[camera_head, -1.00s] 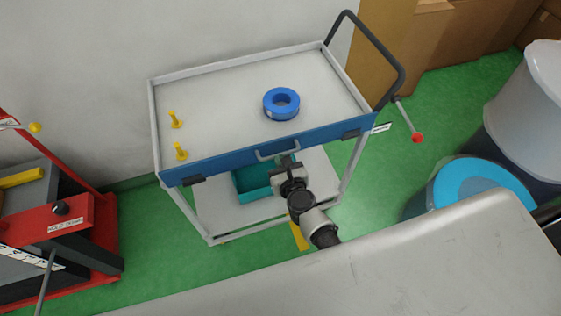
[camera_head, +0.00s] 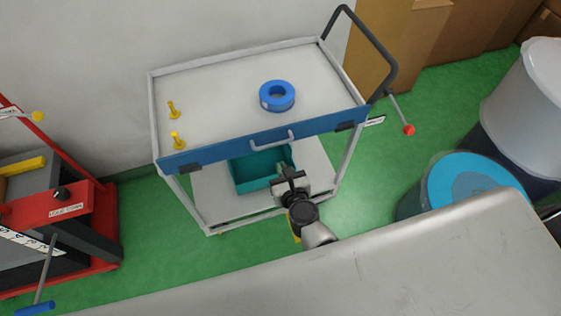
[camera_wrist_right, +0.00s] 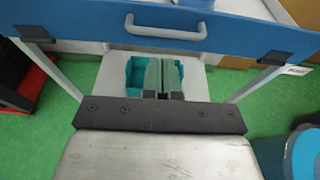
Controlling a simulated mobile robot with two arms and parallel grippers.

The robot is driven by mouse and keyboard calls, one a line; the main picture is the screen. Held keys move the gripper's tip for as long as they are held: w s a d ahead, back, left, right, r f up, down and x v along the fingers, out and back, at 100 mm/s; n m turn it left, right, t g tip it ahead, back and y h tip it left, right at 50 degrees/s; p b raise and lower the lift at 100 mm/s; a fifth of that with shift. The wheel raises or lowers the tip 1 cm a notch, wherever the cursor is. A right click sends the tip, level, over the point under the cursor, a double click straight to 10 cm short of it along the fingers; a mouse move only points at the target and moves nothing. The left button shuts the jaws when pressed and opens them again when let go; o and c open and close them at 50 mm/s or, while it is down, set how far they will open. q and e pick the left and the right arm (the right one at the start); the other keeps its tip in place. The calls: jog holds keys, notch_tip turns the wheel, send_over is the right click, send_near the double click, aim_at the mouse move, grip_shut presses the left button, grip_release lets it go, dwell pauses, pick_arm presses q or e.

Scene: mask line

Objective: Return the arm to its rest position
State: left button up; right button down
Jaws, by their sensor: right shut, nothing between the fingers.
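My right gripper (camera_head: 283,170) is shut and empty, in front of the cart's front side and below its blue front panel. It also shows in the right wrist view (camera_wrist_right: 163,66), with its two fingers together. The right arm reaches up from the bottom middle of the head view. My left gripper is not in view.
The cart (camera_head: 215,85) holds a blue tape roll (camera_head: 277,96) and two yellow pegs (camera_head: 176,140) on top. A teal bin (camera_head: 250,168) sits on its lower shelf. A red-and-black machine (camera_head: 60,212) stands left, a blue-lidded barrel (camera_head: 450,182) right. Green floor is free between.

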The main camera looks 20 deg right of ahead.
jog(key=s+r+p, duration=0.1)
jog(key=s+r, duration=0.2)
jog(key=s, duration=0.2)
jog(key=s+f+n+g+y+b, duration=0.1)
jog(key=s+f+n+g, duration=0.3)
jog(key=f+n, duration=0.65)
jog(key=s+f+n+g+y+b, duration=0.1)
jog(key=s+f+n+g, duration=0.1)
jog(key=s+f+n, duration=0.85)
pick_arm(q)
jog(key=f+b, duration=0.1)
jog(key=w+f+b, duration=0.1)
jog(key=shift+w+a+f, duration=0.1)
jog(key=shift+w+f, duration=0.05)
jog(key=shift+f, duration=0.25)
pick_arm(e)
jog(key=s+d+f+n+g+h, duration=0.1)
jog(key=s+d+f+n+g, duration=0.3)
jog(key=s+f+n, duration=0.4)
jog(key=s+d+f+n+g+h, duration=0.1)
jog(key=s+d+f+n+g, duration=0.3)
jog(key=s+d+f+n, duration=0.3)
jog(key=s+f+n, duration=0.1)
jog(key=s+f, duration=0.2)
jog(key=s, duration=0.1)
jog(key=shift+s+n+h, duration=0.15)
jog(key=shift+n+h, duration=0.25)
